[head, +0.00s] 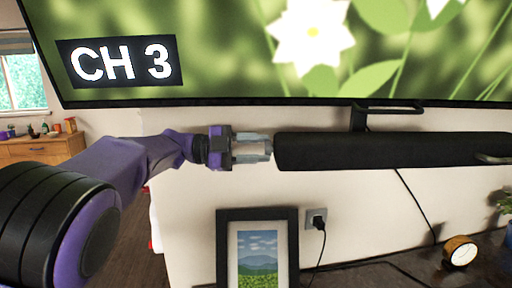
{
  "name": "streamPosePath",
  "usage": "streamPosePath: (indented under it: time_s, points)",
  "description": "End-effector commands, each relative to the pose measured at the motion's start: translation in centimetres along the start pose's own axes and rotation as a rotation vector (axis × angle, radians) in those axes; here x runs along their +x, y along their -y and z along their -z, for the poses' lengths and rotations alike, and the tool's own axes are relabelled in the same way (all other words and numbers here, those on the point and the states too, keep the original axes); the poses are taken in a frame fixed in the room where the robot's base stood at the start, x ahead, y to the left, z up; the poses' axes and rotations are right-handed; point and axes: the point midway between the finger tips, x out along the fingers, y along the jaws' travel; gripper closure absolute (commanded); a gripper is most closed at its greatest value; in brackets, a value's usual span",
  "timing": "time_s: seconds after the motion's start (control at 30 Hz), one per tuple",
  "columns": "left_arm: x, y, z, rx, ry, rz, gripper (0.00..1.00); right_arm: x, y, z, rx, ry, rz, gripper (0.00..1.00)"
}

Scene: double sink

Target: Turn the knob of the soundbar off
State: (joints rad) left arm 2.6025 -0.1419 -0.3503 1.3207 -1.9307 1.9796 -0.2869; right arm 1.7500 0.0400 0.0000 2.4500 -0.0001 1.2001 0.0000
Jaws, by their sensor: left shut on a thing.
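The soundbar (390,150) is a long black bar mounted on the wall below the television, and its right part runs out of the picture. My left gripper (268,147) is at the soundbar's left end, its fingers pointing right along the bar's length. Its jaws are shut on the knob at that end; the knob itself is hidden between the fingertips. My right gripper cannot be made out. A small pale metallic piece (493,158) shows in front of the bar at the right edge; I cannot tell what it is.
The television (230,70) above shows flowers and "CH 3". A bracket (360,117) joins the bar below it. A framed picture (258,222), a wall socket (316,219) with a plug and a small round clock (460,252) are below. A wooden cabinet (40,150) stands far left.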

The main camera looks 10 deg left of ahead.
Motion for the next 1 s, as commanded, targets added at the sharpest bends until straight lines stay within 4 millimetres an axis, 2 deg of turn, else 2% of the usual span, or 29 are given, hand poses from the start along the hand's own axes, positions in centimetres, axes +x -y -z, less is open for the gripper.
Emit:
streamPosePath:
  time_s: [0.7, 1.0]
  points:
    - [0.0, 0.4, 0.2, -0.671, -0.001, 0.000, 0.93, -4.6, -0.4, 1.9, 0.000, 0.000, 0.000, 1.00]
    - [0.0, 0.3, 0.2, -0.879, -0.001, 0.000, 0.93, -6.4, -0.6, 2.6, 0.000, 0.000, 0.000, 1.00]
